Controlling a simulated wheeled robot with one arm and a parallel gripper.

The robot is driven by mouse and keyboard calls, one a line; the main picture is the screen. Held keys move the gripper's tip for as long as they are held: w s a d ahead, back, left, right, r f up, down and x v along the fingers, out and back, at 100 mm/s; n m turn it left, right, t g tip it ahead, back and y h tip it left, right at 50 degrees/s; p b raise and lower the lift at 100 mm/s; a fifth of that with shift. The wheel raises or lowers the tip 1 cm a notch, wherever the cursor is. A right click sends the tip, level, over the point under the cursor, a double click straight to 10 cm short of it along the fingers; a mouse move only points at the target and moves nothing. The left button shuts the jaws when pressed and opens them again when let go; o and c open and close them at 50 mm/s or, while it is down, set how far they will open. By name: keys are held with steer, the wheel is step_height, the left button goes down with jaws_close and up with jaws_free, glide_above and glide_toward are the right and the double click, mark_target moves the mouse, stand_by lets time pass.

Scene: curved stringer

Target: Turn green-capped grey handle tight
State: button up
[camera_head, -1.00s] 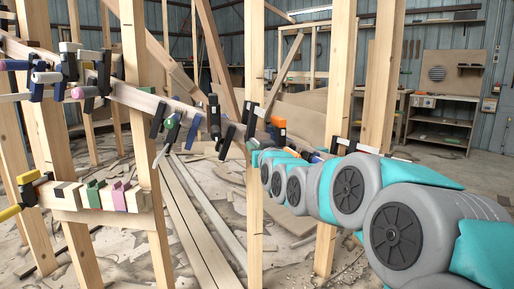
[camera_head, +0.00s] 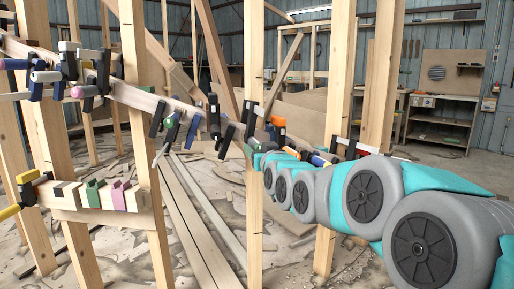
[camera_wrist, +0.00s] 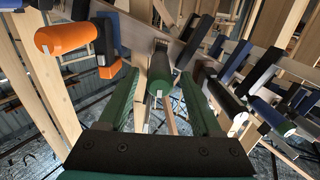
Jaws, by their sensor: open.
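In the wrist view, a dark grey handle with a green cap (camera_wrist: 160,88) points toward the camera, below a wooden strip. My gripper (camera_wrist: 159,77) has two green fingers, one on each side of this handle, with gaps visible. The jaws are open, and whether either finger touches the handle cannot be told. In the head view, my arm reaches from the lower right to the clamps near the middle post. Its end is small there, and I cannot pick out the handle.
An orange-handled clamp (camera_wrist: 62,38) is at upper left in the wrist view. Several dark clamps crowd the right side, one with a blue handle and green end (camera_wrist: 276,118). A wooden post (camera_head: 255,220) stands beside my arm's end. Another block-lined beam (camera_head: 135,215) is at lower left.

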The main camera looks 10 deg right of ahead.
steer(key=s, duration=0.5)
steer(key=shift+s+d, duration=0.1)
steer(key=shift+d, duration=0.1)
steer(key=s+b, duration=0.2)
steer(key=s, duration=0.4)
steer(key=shift+s+d+b, duration=0.2)
steer(key=shift+b, duration=0.15)
